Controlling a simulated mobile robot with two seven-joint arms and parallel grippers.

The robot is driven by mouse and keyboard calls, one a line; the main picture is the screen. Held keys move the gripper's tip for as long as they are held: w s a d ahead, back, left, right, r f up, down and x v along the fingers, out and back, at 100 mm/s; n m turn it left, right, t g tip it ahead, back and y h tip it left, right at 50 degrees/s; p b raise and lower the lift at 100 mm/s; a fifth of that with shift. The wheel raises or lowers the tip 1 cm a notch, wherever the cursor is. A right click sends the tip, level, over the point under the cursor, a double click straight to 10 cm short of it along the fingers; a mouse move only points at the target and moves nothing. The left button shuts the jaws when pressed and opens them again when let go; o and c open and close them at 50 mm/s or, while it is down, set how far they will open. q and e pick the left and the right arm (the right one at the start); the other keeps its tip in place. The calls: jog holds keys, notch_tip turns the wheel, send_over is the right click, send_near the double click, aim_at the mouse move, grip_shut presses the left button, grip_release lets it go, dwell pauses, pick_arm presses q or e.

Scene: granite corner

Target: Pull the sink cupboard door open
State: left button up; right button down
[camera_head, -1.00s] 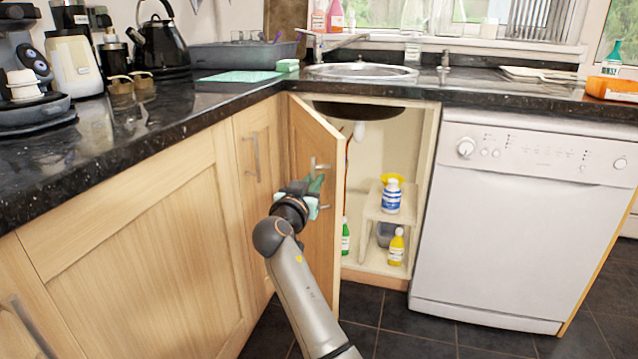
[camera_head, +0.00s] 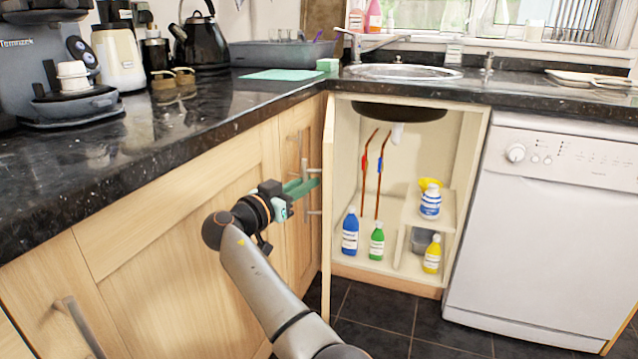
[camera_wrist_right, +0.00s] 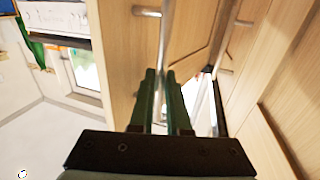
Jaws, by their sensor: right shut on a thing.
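The sink cupboard door (camera_head: 327,240) stands wide open and shows nearly edge-on in the head view. Its bar handle (camera_head: 304,166) is on the face turned to the left. My right gripper (camera_head: 304,187) is shut on this handle, its green fingers reaching in from the left. In the right wrist view the fingers (camera_wrist_right: 160,95) close around the handle bar (camera_wrist_right: 163,38) in front of the wooden door (camera_wrist_right: 118,60). The inside of the sink cupboard (camera_head: 400,165) is in full view. My left gripper is not in view.
Inside the cupboard are a blue bottle (camera_head: 350,232), a green bottle (camera_head: 377,241), a yellow bottle (camera_head: 432,254) and a small shelf (camera_head: 440,213). A white dishwasher (camera_head: 545,220) stands to the right. The neighbouring wooden cupboards (camera_head: 190,235) lie close to the left of the door.

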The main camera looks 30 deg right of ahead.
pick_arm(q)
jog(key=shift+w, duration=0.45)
pick_arm(e)
jog(key=shift+w+a+g, duration=0.3)
jog(key=shift+w+a, duration=0.15)
jog(key=shift+a, duration=0.2)
jog(key=c, duration=0.9)
grip_release()
jog(key=shift+d, duration=0.1)
